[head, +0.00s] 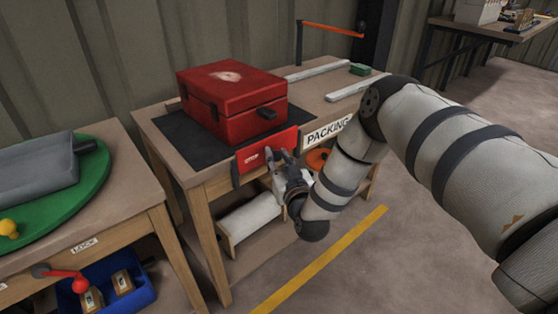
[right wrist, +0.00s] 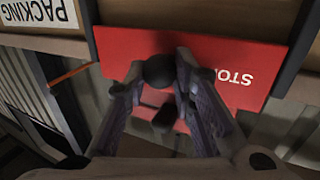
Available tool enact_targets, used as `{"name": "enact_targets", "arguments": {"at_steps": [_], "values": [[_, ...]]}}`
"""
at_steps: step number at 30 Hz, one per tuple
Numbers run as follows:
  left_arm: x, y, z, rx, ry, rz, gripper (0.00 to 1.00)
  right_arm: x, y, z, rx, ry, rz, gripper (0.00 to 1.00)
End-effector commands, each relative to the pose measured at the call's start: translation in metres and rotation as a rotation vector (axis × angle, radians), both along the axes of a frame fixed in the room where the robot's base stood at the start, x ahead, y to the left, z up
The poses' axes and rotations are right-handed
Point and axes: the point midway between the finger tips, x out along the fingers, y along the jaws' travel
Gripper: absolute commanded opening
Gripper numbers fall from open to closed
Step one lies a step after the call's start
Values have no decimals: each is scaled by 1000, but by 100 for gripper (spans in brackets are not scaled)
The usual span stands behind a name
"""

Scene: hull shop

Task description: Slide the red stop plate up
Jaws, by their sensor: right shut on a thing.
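The red stop plate (head: 251,154) sits upright at the front edge of the packing table, between dark side guides. In the right wrist view the plate (right wrist: 255,64) shows upside-down "STOP" lettering, partly hidden by a finger. My right gripper (head: 283,160) is at the plate's front. In the right wrist view my right gripper (right wrist: 161,78) is shut on a dark round knob (right wrist: 160,70) on the plate. My left gripper is not in view.
A red case (head: 225,105) stands on a dark mat (head: 180,138) behind the plate. A "PACKING" sign (head: 327,129) is right of it. A white roll (head: 249,215) lies on the shelf below. The "LOCK" bench (head: 131,200) stands at left.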

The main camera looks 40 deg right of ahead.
Motion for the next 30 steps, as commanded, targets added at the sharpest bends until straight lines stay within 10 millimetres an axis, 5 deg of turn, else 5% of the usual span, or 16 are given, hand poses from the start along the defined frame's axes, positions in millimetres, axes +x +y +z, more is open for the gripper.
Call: {"name": "enact_targets", "arguments": {"at_steps": [1,3,12,13,15,25,30], "values": [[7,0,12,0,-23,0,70,2,0,23,-1,-15,-1,0],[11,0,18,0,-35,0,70,2,0,33,-1,-16,-1,0],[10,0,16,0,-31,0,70,1,-1,30,-2,-15,-2,0],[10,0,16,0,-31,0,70,2,-1,30,-2,-15,-2,30],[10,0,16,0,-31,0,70,2,-1,30,-1,-14,-2,44],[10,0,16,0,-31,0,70,-3,1,27,0,-5,0,44],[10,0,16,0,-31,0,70,-39,13,26,3,-2,1,44]]}}
